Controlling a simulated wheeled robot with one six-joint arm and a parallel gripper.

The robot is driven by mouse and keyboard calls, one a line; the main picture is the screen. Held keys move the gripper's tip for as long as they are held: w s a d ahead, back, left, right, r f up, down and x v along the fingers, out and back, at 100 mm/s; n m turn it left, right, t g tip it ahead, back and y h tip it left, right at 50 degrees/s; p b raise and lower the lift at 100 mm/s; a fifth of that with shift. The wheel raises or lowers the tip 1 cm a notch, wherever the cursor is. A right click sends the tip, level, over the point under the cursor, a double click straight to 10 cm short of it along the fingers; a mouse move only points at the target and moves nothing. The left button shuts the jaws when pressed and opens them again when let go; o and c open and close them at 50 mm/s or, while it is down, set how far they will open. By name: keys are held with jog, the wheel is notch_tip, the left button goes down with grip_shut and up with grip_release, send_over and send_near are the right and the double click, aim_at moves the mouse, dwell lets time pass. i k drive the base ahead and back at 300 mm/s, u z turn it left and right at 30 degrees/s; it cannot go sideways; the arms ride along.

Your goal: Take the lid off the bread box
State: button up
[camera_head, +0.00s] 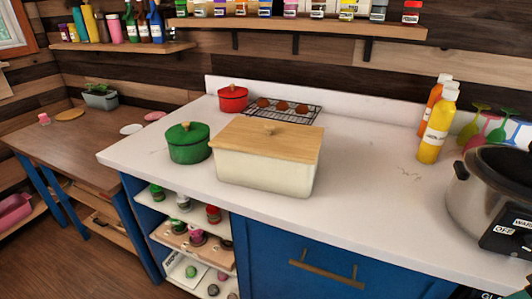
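The bread box (262,172) is a cream rectangular box on the white counter, near its front edge, in the head view. Its light wooden lid (290,137) lies flat on top and covers the opening. The inside of the box is hidden. My gripper is not in view.
A green lidded pot (188,144) stands close to the left of the box. A red pot (233,98) and a wire rack (282,110) with brown items are behind it. Bottles (438,127) and a slow cooker (487,205) stand at right. Counter right of the box is clear.

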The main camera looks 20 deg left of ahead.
aim_at(284, 141)
jog(key=u, duration=2.4)
jog(key=i, duration=2.2)
jog(key=z, duration=3)
